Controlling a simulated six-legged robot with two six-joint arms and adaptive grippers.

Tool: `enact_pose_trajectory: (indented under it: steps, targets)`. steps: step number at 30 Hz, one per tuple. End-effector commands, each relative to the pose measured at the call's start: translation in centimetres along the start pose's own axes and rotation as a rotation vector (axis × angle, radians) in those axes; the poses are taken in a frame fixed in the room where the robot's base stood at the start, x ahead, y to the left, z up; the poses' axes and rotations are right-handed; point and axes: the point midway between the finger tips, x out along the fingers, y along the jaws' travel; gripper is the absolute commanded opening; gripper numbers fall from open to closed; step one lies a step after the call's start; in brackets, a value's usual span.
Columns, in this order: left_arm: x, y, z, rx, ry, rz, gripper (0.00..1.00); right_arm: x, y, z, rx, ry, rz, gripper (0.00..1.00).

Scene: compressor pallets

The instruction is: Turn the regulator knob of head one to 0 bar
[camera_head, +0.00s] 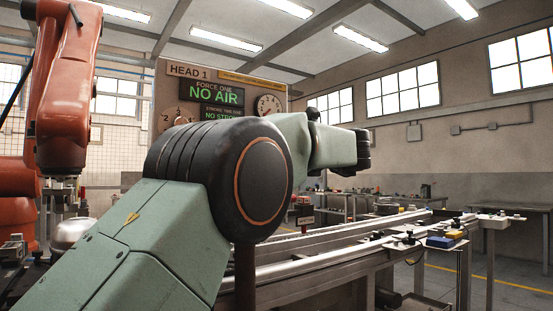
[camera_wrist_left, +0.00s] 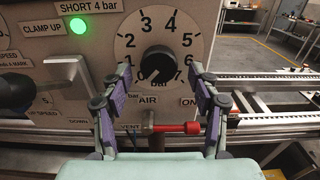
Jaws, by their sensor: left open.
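The black regulator knob (camera_wrist_left: 158,64) sits in the middle of a white dial (camera_wrist_left: 160,25) numbered up to 7, in the left wrist view. A small pale mark shows at the knob's lower left, near the low end of the scale; its exact reading is too small to tell. My left gripper (camera_wrist_left: 161,72) is open, with one finger on each side of the knob; I cannot tell whether the pads touch it. In the head view a HEAD 1 sign (camera_head: 189,71) tops the panel, and a display (camera_head: 215,92) reads NO AIR. My arm hides the knob there. My right gripper is not in view.
A red lever (camera_wrist_left: 178,128) marked AIR, VENT and ON lies just below the knob, between my fingers. A conveyor rail (camera_head: 330,262) runs to the right.

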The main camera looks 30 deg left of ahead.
Motion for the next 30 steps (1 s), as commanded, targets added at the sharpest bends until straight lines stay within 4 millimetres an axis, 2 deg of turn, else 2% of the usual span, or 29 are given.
enact_pose_trajectory:
  steps: [9, 15, 21, 30]
  targets:
    - [-6.6, 0.0, 0.1, 0.0, -0.004, -0.001, 0.61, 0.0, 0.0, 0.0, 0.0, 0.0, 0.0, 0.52]
    - [-9.5, 0.0, 0.1, -0.001, -0.002, 0.0, 0.61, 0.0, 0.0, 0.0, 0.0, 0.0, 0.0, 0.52]
    - [-10.6, 0.1, 0.0, -0.001, 0.001, 0.002, 0.61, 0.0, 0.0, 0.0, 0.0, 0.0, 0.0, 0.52]
    - [-10.6, 0.1, 0.0, -0.001, 0.001, 0.001, 0.61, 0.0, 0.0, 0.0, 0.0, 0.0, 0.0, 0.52]
